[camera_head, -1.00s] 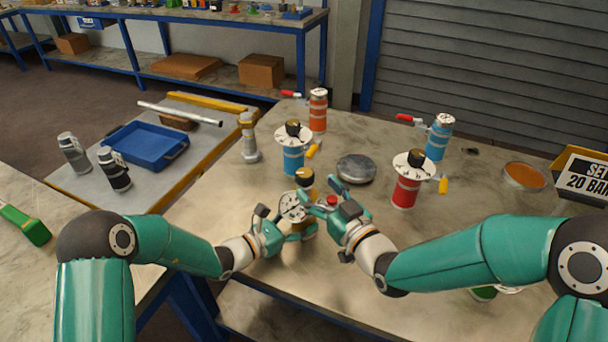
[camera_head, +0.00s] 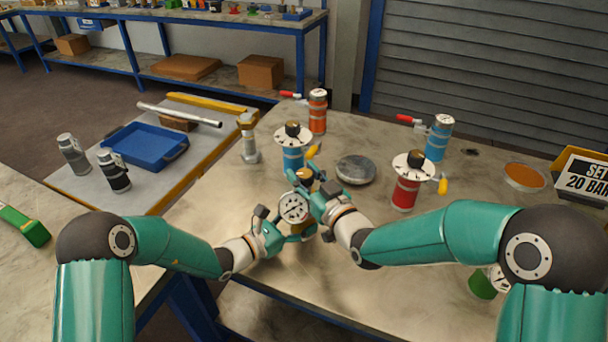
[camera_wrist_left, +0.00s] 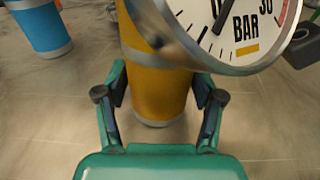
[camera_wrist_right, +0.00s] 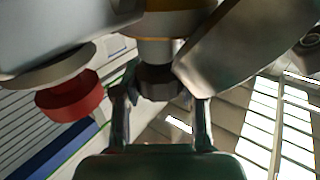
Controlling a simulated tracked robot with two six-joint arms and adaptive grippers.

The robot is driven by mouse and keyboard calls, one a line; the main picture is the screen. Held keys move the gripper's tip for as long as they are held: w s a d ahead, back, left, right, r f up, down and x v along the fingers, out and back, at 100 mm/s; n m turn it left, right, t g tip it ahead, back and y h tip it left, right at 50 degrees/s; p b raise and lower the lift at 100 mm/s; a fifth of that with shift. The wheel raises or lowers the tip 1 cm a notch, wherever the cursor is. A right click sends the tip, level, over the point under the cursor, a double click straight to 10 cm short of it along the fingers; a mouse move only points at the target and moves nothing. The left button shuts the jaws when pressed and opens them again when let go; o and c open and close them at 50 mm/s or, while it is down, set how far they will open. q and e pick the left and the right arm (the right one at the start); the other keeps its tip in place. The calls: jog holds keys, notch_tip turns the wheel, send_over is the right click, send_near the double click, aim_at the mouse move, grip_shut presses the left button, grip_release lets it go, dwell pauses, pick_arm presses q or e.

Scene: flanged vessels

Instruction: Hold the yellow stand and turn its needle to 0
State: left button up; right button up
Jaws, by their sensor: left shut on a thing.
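The yellow stand (camera_wrist_left: 160,92) carries a round white gauge (camera_head: 294,207) with a dark needle and BAR lettering, cut off in the left wrist view (camera_wrist_left: 245,30). I cannot read the needle's value. My left gripper (camera_wrist_left: 160,112) is shut around the stand's yellow body, a finger on each side. My right gripper (camera_head: 310,184) is at the stand's top, beside the dark and brass knob (camera_head: 304,173). In the right wrist view its fingers (camera_wrist_right: 162,112) stand apart on either side of a dark knob (camera_wrist_right: 160,82). A red cap (camera_wrist_right: 70,98) shows left of them.
A blue vessel (camera_head: 293,158) with a white dial stands close behind the stand. A red vessel (camera_head: 404,193) is to the right and a grey disc (camera_head: 356,169) lies between them. A large bolt (camera_head: 248,140) stands at left. The front of the table is mostly clear.

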jog(key=c, duration=0.3)
jog(key=shift+a+h, duration=0.1)
jog(key=shift+h, duration=0.2)
jog(key=shift+m+t+h, duration=0.6)
jog(key=shift+m+h, duration=0.2)
jog(key=shift+m, duration=0.1)
jog(key=shift+m+t+h, duration=0.5)
jog(key=shift+m+h, duration=0.4)
jog(key=shift+h, duration=0.6)
jog(key=o, duration=1.2)
jog(key=shift+c, duration=0.2)
